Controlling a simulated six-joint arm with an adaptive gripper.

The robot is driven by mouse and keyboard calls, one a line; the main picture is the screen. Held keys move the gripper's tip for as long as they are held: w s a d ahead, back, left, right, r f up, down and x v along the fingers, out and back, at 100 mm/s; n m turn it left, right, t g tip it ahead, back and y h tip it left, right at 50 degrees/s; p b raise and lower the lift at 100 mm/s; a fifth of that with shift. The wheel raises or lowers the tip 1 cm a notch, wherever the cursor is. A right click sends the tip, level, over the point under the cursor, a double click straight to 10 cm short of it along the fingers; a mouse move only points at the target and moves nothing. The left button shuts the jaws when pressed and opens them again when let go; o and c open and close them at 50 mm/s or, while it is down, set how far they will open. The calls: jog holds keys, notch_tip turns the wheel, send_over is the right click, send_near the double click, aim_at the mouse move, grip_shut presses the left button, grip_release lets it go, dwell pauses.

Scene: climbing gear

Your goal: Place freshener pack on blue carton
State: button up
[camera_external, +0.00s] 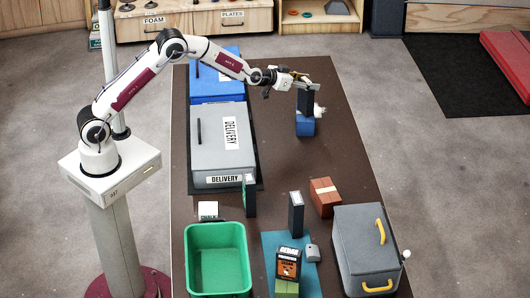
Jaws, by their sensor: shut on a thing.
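My gripper (303,84) is at the end of the outstretched arm, over the far right part of the brown table. It is shut on a dark upright pack (305,101), which I take to be the freshener pack; no label on it can be read. The pack is directly above the small blue carton (304,127) on the table. Its lower end appears to meet the carton's top, but I cannot tell whether it rests on it.
A grey delivery box (221,150) and a large blue box (215,88) stand at left. Nearer are a green bin (217,232), a brown box (324,203), a grey case (357,240), upright dark packs (296,215) and an orange-black pack (288,263). Table around the carton is clear.

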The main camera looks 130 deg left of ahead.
jog(key=o, duration=1.5)
jog(key=shift+c, duration=0.2)
jog(key=shift+r, duration=0.2)
jog(key=v, duration=1.2)
jog(key=shift+w, duration=0.1)
